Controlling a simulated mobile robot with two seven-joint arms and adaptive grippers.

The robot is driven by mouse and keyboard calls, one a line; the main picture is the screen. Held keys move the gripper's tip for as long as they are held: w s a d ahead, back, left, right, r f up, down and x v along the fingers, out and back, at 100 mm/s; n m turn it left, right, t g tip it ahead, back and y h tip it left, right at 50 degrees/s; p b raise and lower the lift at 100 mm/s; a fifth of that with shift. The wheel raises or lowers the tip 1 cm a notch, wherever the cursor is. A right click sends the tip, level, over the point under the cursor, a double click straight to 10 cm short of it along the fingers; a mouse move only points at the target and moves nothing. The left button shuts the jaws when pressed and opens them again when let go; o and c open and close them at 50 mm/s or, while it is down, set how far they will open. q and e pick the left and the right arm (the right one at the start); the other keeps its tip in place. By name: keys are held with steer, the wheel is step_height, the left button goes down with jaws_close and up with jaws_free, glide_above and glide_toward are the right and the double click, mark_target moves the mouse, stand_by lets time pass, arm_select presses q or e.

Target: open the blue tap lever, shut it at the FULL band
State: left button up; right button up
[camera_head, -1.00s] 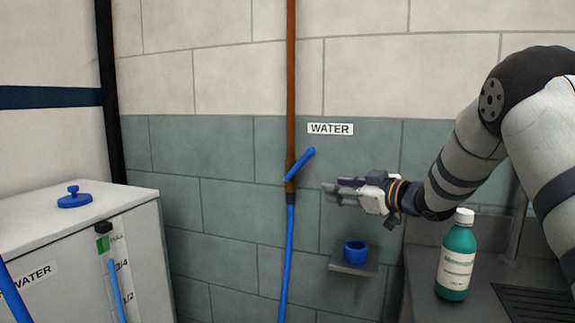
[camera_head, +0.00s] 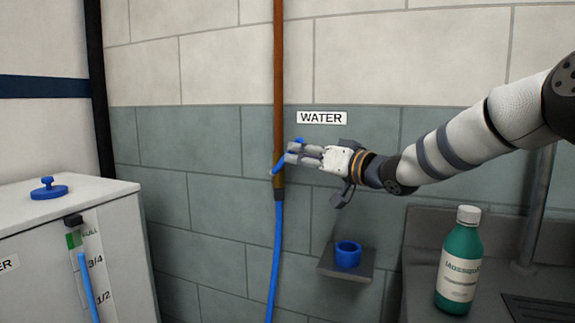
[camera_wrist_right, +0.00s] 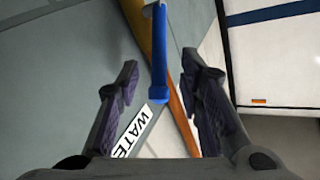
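The blue tap lever (camera_head: 279,164) sits on the copper pipe and slants up to the right. My right gripper (camera_head: 290,153) covers its middle in the head view. In the right wrist view the lever (camera_wrist_right: 160,60) stands between the two spread fingers of my right gripper (camera_wrist_right: 161,72), with gaps on both sides. The green FULL band (camera_head: 74,240) is at the top of the gauge on the white tank (camera_head: 130,260). A blue column (camera_head: 87,280) on the gauge tops out near the 3/4 mark, just below the green. My left gripper is not in view.
A blue hose (camera_head: 276,250) hangs below the tap. A small shelf (camera_head: 345,272) with a blue ring-shaped piece (camera_head: 348,253) is under my right arm. A green bottle (camera_head: 459,262) stands on the grey counter at right. The WATER label (camera_head: 321,118) is above the gripper.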

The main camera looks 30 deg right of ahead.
mark_target(291, 153)
steer(key=x, duration=0.1)
steer(key=b+x, duration=0.1)
steer(key=x, duration=0.2)
steer(key=shift+w+f+b, duration=0.2)
steer(key=shift+f+b, duration=0.1)
steer(key=shift+b, duration=0.1)
steer(key=shift+w+r, duration=0.15)
steer(key=shift+r, duration=0.25)
jaws_close()
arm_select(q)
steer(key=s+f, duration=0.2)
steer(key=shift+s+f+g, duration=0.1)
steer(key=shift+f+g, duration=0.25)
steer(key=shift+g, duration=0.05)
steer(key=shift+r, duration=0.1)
